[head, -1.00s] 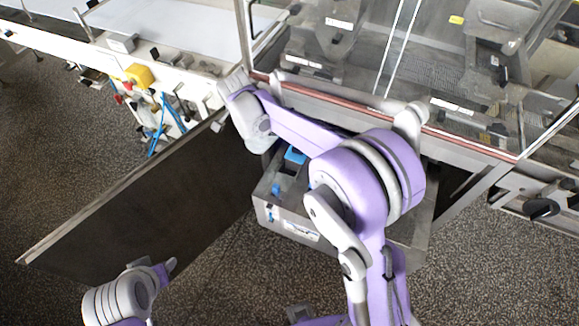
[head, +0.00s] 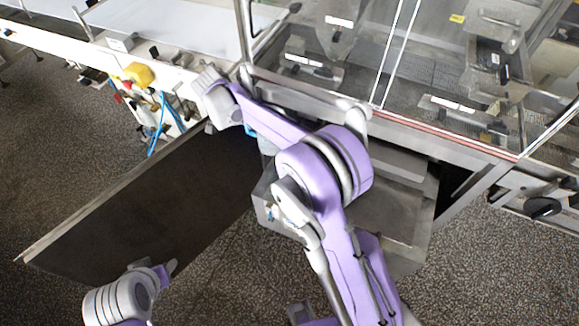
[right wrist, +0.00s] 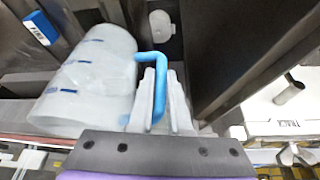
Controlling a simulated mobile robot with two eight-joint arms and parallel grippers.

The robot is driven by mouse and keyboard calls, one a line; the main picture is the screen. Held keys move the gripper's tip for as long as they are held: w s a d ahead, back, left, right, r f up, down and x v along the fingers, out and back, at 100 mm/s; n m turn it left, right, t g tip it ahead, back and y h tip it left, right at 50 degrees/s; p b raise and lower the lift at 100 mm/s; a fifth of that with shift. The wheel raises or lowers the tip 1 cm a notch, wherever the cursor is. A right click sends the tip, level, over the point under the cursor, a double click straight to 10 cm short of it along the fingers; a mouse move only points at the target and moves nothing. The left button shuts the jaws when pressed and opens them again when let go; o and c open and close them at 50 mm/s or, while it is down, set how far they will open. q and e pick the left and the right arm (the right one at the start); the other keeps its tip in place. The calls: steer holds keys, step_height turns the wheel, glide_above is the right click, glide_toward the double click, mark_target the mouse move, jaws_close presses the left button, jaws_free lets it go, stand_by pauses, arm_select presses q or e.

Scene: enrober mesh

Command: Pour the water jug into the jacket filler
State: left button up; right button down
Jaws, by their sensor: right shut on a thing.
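The water jug (right wrist: 90,75) is translucent white with short blue marks and a blue handle (right wrist: 157,62). In the right wrist view it lies left of my right gripper (right wrist: 160,95), whose fingers are shut on the handle. The jug looks tilted in that view; its contents cannot be made out. In the head view, only a bit of blue (head: 249,131) shows beneath my right forearm, which hides the gripper and most of the jug. I cannot make out the jacket filler for sure.
A grey metal box (head: 385,215) stands under the machine's clear guard (head: 430,60). A dark open panel (head: 150,205) reaches to the lower left. A blue block with a white label (right wrist: 42,28) shows in the right wrist view. The speckled floor (head: 490,270) is clear at lower right.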

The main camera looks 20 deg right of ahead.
arm_select(q)
steer(key=shift+r, duration=0.1)
arm_select(e)
steer(key=shift+r, duration=0.15)
steer(key=shift+r+p, duration=1.05)
steer(key=shift+r, duration=1.4)
arm_select(q)
steer(key=r, duration=0.1)
steer(key=w+r, duration=0.1)
steer(key=r, duration=0.1)
steer(key=shift+w, duration=0.2)
steer(key=shift+s+f, duration=0.1)
steer(key=shift+s, duration=0.05)
arm_select(e)
steer(key=shift+s+f, duration=0.1)
steer(key=shift+f, duration=0.05)
